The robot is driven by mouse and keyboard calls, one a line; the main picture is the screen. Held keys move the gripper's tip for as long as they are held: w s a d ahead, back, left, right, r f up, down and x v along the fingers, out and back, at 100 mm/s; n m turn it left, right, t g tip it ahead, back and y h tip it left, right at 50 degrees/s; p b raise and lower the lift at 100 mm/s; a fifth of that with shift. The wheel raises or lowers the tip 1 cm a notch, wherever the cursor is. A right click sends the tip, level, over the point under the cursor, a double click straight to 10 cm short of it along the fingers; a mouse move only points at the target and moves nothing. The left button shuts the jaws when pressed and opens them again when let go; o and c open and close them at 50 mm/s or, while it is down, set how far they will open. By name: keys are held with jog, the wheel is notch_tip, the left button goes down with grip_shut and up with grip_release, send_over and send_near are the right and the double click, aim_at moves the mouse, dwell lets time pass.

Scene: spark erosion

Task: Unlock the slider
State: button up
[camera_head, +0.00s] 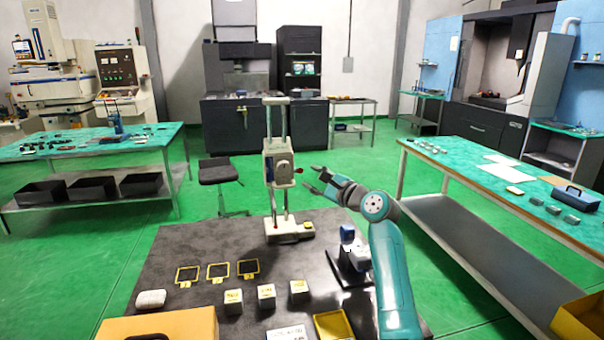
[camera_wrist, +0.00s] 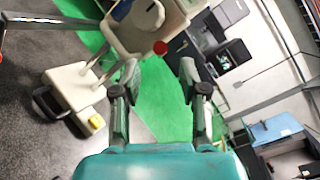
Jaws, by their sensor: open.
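The slider is a cream carriage (camera_head: 279,162) on two upright metal posts above a cream base (camera_head: 282,233) on the dark table. In the wrist view the carriage (camera_wrist: 140,28) is at the top, tilted. A red knob (camera_head: 299,170) sticks out of the carriage's right side; it also shows in the wrist view (camera_wrist: 160,47), ahead of and between the fingertips. My gripper (camera_head: 308,178) is open and empty, just right of the knob, with the fingers pointing left towards it. In the wrist view my gripper (camera_wrist: 158,68) shows no clear contact with the knob.
A yellow button (camera_head: 308,225) sits on the base's right end. A small blue-topped device (camera_head: 347,233) stands beside my arm. Several pale blocks (camera_head: 266,292), yellow frames (camera_head: 218,271) and a yellow tray (camera_head: 332,325) lie nearer.

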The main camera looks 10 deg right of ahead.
aim_at(298, 170)
jog(key=shift+x, duration=2.55)
jog(key=shift+c, duration=0.2)
grip_shut()
